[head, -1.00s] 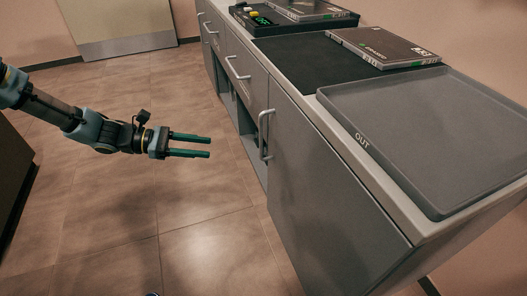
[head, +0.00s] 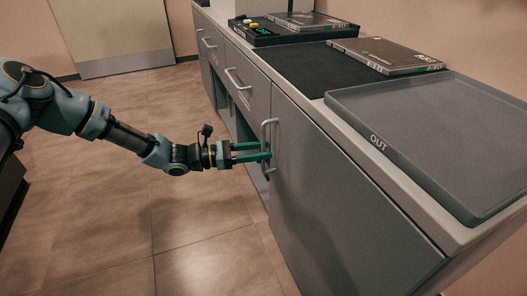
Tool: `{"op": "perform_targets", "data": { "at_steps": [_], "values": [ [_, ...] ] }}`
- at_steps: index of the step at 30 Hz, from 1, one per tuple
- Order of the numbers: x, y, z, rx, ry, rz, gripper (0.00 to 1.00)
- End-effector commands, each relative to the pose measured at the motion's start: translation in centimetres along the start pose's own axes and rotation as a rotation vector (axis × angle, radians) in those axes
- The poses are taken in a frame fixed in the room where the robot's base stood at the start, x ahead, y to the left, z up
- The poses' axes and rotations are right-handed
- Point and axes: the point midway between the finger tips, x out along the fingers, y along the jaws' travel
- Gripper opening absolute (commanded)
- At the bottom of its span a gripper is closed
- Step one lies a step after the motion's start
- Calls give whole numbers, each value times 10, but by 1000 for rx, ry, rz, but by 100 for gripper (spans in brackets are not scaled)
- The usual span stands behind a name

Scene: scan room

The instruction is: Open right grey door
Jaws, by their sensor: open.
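The right grey door (head: 335,200) is the large panel at the front right of the cabinet, and it looks shut. Its vertical silver handle (head: 266,135) is near the door's left edge. My gripper (head: 267,151) reaches in from the left with its two green fingers open. The fingertips are at the handle and overlap its middle in the head view. I cannot tell whether the handle lies between the fingers or whether they touch it.
A grey tray marked OUT (head: 430,140) lies on the counter above the door. Drawers (head: 247,82) are left of the door. The tiled floor (head: 190,230) in front is clear.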

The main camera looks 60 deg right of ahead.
Motion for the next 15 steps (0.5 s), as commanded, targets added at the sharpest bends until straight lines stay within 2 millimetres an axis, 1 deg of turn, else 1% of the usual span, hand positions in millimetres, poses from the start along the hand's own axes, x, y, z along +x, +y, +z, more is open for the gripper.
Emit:
{"op": "perform_targets", "data": {
  "at_steps": [4,12,13,15],
  "values": [
    [9,0,0,1,1,0,45],
    [10,0,0,1,1,0,45],
    [10,0,0,1,1,0,44],
    [10,0,0,1,1,0,36]
  ]
}}
